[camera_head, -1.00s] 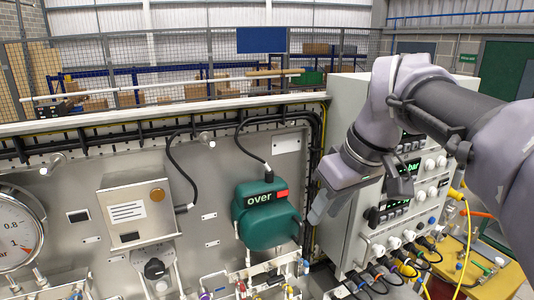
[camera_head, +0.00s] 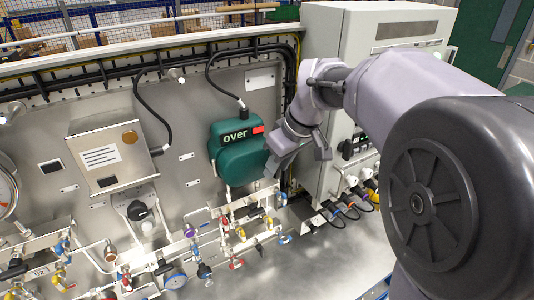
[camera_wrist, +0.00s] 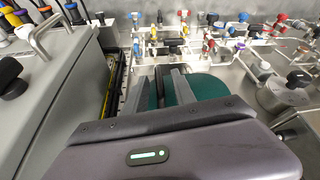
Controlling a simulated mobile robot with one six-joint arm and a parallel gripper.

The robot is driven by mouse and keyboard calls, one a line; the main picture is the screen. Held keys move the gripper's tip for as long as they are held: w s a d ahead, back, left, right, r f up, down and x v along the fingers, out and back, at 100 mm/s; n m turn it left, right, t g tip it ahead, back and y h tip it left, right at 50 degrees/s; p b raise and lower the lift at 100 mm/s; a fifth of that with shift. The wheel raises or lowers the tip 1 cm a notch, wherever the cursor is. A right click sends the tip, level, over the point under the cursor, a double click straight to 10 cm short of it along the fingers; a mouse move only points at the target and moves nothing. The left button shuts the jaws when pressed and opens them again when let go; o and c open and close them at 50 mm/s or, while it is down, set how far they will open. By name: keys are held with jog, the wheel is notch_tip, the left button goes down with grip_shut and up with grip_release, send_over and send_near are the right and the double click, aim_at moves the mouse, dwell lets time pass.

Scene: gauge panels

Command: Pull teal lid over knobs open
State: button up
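The teal lid (camera_head: 237,160), marked "over" with a red patch, is a rounded cover on the upright metal panel, left of the grey cabinet. It looks closed, and what is behind it is hidden. I cannot tell whether a finger touches the lid.
The grey cabinet (camera_head: 335,75) stands close on the right of my gripper. Valves and pipes (camera_head: 225,222) run below the lid. A black knob (camera_head: 137,210) and a metal box (camera_head: 108,155) are to the left. A black cable (camera_head: 212,75) enters the lid's top.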

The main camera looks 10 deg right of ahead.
jog(key=shift+w+f, duration=0.1)
jog(key=shift+f, duration=0.1)
grip_shut()
dwell(1.3)
